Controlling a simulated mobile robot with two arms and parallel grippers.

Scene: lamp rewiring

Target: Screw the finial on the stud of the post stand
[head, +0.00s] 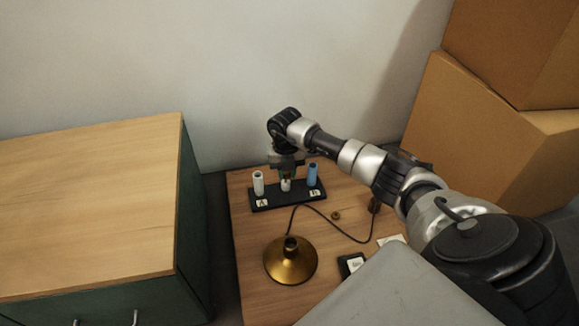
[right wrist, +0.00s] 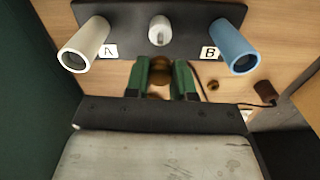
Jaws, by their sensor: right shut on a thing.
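The black post stand (head: 268,204) lies at the back of the small wooden table. It carries a white post (head: 258,183) by label A, a blue post (head: 313,174) by label B, and a short white middle post (head: 286,185). In the right wrist view, the middle post (right wrist: 159,30) stands just beyond the fingers. My right gripper (head: 287,175) points down at the middle of the stand. Its green fingers (right wrist: 162,82) are shut on a small rounded brown thing (right wrist: 160,72), seemingly the finial. I cannot tell its height over the stand. My left gripper is out of view.
A brass lamp base (head: 290,263) stands in front of the stand, with a dark cord running to a plug (head: 375,205). A small brass ring (head: 336,215) and a dark box (head: 351,264) lie to the right. A wooden-topped cabinet (head: 90,205) stands left; cardboard boxes (head: 480,130) stand right.

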